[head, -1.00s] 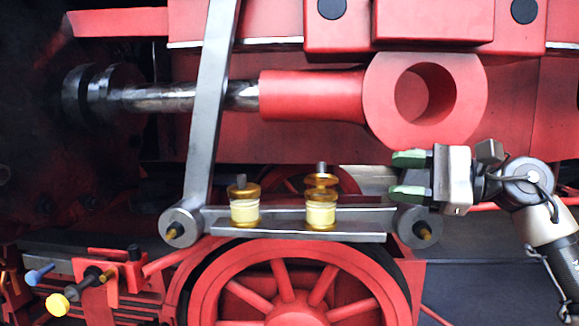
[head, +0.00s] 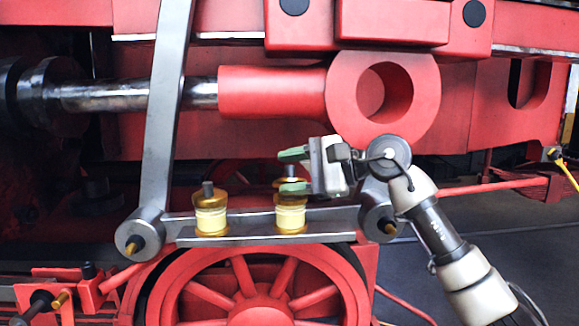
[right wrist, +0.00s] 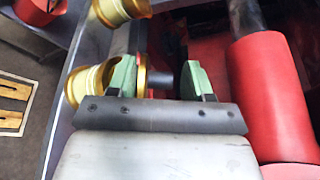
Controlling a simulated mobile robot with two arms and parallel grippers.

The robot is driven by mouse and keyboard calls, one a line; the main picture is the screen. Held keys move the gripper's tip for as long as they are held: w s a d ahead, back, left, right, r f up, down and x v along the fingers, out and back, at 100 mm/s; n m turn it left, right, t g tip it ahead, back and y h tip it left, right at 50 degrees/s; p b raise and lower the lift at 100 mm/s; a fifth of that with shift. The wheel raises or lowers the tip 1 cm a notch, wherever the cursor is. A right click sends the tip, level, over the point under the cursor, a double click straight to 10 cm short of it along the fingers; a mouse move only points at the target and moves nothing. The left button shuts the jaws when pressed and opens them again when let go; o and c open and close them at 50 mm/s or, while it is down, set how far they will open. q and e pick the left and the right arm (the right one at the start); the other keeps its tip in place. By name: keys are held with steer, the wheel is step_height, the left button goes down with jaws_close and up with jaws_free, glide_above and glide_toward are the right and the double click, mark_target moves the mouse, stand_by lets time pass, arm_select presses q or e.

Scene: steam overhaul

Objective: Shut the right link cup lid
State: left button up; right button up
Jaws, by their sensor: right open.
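The right link cup (head: 291,218) stands upright on the grey link bar, a gold cup with a pale yellow band. Its gold lid (head: 281,187) has a grey knob and is partly hidden by my lower finger. My right gripper (head: 294,171) is open, its green fingers one above and one below the knob. In the right wrist view, the knob (right wrist: 161,78) and the gold lid edge (right wrist: 141,76) show between the fingers; I cannot tell whether they touch. The cup body (right wrist: 83,86) is left of them. My left gripper is not in view.
The left link cup (head: 211,215) stands on the same link bar (head: 250,220), with its own knobbed lid. A slanted grey lever (head: 168,110) rises at the left. A red rod with a ring end (head: 425,100) is above my gripper, and a red spoked wheel (head: 225,290) below.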

steer(key=shift+a+f, duration=0.1)
steer(key=shift+a, duration=0.1)
steer(key=c, duration=0.7)
steer(key=shift+b, duration=0.3)
steer(key=shift+c, duration=0.3)
steer(key=b, duration=0.1)
steer(key=n+b, duration=0.1)
steer(key=b, duration=0.1)
steer(key=shift+s+d+f+y, duration=0.1)
steer(key=shift+s+f+y, duration=0.2)
steer(key=shift+f, duration=0.1)
steer(key=shift+s+r+n+t+b, duration=0.1)
steer(key=shift+n+t+b, duration=0.3)
steer(key=shift+n+b, duration=0.25)
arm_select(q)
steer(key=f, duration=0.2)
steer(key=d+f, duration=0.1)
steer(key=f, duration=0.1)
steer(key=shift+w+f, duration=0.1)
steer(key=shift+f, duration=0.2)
arm_select(e)
steer(key=shift+r, duration=0.1)
